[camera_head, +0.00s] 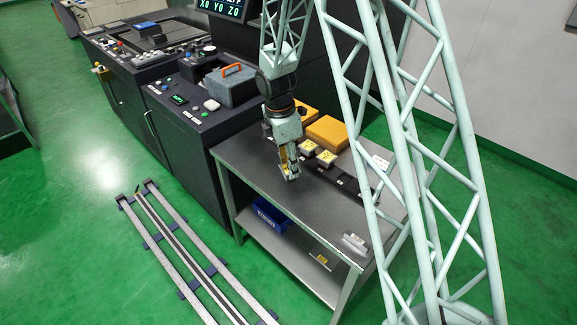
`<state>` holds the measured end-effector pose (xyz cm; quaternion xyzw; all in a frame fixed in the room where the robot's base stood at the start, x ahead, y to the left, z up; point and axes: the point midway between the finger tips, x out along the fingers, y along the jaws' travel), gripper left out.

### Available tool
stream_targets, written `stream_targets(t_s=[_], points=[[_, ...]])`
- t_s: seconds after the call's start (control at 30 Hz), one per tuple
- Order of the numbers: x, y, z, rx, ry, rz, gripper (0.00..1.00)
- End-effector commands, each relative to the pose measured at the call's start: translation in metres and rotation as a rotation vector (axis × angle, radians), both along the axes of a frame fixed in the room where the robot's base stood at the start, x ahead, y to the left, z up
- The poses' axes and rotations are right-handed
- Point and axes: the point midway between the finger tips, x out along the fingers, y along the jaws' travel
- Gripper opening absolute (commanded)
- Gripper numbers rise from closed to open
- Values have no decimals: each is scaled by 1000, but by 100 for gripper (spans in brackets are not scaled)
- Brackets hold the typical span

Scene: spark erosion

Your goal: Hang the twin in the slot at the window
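My gripper (290,175) hangs pointing down over the left part of the grey steel table (262,165). A yellowish patch shows at its left finger; I cannot tell whether this is a held part or something behind it. Two pale blocks with yellow tops, one nearer (326,157) and one farther (307,147), sit just right of my gripper. A dark rail or rack (345,180) runs along the table beside them; its slots are too small to make out. I cannot tell which piece is the twin, nor pick out the slot at the window.
Orange-yellow boxes (327,132) stand at the table's back. A small metallic block (355,242) lies at its front right corner. A blue bin (268,214) is on the lower shelf. A dark machine (185,120) with a grey orange-handled box (231,84) stands left. The table's front middle is clear.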

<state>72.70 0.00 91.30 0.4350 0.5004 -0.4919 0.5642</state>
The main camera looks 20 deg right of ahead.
Motion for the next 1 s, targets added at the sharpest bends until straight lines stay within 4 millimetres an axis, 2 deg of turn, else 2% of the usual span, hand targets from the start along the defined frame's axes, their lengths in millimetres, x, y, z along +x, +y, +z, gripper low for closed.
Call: stream_targets(t_s=[0.27,0.5,0.7,1.0], points=[[-36,0,4,0,0,0,18],[-85,0,9,0,0,1,18],[-118,0,12,0,-2,1,18],[-145,0,14,0,-2,1,18]])
